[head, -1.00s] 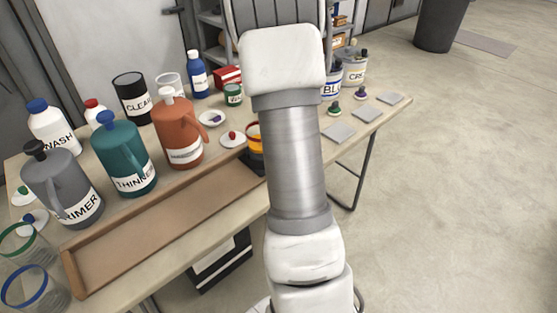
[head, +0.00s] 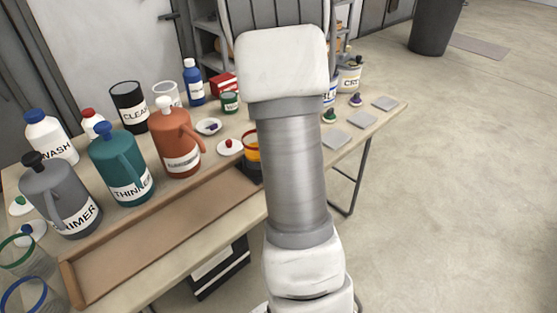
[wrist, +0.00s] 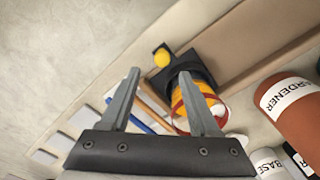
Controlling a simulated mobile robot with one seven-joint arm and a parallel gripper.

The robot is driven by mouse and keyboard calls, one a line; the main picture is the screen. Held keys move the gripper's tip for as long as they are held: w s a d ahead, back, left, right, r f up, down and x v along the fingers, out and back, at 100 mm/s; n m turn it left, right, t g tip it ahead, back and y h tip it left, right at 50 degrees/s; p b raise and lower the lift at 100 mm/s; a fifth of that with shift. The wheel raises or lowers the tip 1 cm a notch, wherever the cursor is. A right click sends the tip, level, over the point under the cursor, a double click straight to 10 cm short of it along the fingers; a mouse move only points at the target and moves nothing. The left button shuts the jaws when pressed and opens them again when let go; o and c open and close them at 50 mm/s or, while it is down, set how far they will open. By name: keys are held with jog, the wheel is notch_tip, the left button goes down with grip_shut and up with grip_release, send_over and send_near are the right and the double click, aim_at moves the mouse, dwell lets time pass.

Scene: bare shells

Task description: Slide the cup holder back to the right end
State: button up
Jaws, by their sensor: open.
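The cup holder (wrist: 188,68) is black and stands at one end of a long wooden track tray. A yellow ball knob (wrist: 162,58) is on it, and a cup with orange and yellow bands (wrist: 205,92) stands in it. My gripper (wrist: 160,73) is open, with its fingertips over the holder area and nothing between them. One finger overlaps the cup in the wrist view; I cannot tell whether they touch. In the head view the holder (head: 251,173) and cup (head: 252,146) are partly hidden behind my arm, and my gripper is hidden.
The wooden tray (head: 150,238) runs empty along the table's front edge, left of the holder. Grey, teal and orange jugs (head: 176,142) stand behind it. Grey square pads (head: 361,118) lie at the table's right end.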

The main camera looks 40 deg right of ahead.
notch_tip(320, 180, up, 12)
jog(key=p, duration=0.2)
jog(key=shift+f, duration=0.1)
dwell(0.4)
jog(key=s+a+r+n+t+p, duration=0.1)
jog(key=s+a+r+n+p, duration=0.15)
jog(key=a+r, duration=0.45)
jog(key=s+a+r+n+t+p, duration=0.25)
jog(key=a+r, duration=0.25)
jog(key=a, duration=0.4)
jog(key=s+a+r+n+t+p, duration=0.2)
jog(key=s+a+r+n+p, duration=0.1)
jog(key=s+a, duration=0.6)
jog(key=shift+a+r+n+p, duration=0.3)
jog(key=shift+a+p, duration=0.3)
jog(key=shift+a, duration=0.5)
